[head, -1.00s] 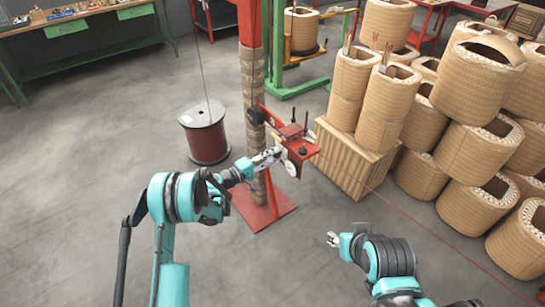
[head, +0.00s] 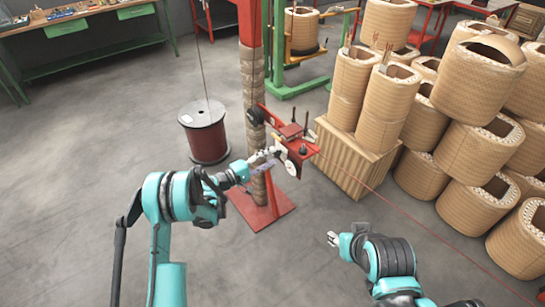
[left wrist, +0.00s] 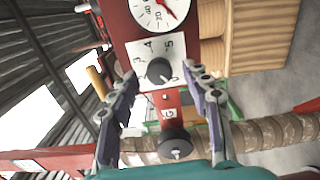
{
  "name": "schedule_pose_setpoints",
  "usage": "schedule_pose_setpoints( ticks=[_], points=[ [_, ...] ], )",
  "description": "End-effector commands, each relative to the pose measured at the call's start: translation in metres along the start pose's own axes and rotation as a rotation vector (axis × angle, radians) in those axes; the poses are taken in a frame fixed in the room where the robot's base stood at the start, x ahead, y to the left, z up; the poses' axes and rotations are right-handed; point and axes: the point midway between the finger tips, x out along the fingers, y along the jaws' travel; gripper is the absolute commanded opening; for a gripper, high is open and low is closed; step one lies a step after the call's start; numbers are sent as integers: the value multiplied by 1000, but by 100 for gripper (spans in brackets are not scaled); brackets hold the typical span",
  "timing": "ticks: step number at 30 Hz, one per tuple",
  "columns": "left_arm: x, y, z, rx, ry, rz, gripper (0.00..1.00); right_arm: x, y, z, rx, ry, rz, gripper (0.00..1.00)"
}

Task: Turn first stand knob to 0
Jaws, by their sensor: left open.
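The first stand (head: 258,110) is a red post wrapped in tan material on a red base, with a red bracket (head: 298,147) on it. In the left wrist view a black knob (left wrist: 159,71) sits on a white dial plate with numbers, 4 and 5 among them. A round white gauge with a red needle (left wrist: 163,8) is above it. My left gripper (left wrist: 163,85) is open, its fingers on either side of the knob and apart from it; in the head view it is at the bracket (head: 272,155). My right gripper (head: 333,239) is away from the stand, low in the picture.
A dark red wire spool (head: 205,135) stands on the floor left of the stand. Several tan coils (head: 470,150) and a wooden crate (head: 345,160) stand to the right. A thin red wire runs from the bracket toward the lower right. Floor at the left is clear.

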Motion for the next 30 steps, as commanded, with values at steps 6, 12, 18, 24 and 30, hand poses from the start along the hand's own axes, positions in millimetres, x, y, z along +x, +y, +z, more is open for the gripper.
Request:
schedule_pose_setpoints(
  ticks=[6, 12, 18, 24, 30],
  points=[
    [-51, 0, -2, 0, 4, 0, 48, 0, 0, 0, 0, 0, 0, 40],
    [-86, 0, -1, 0, 3, 0, 48, 0, 0, 0, 0, 0, 0, 40],
    [-100, 0, 0, 0, 1, 0, 48, 0, 0, 0, 0, 0, 0, 40],
    [-101, 0, 0, 0, 0, 0, 48, 0, 0, 0, 0, 0, 0, 40],
    [-100, 0, 0, 0, 0, 0, 48, 0, 0, 0, 0, 0, 0, 40]
  ],
)
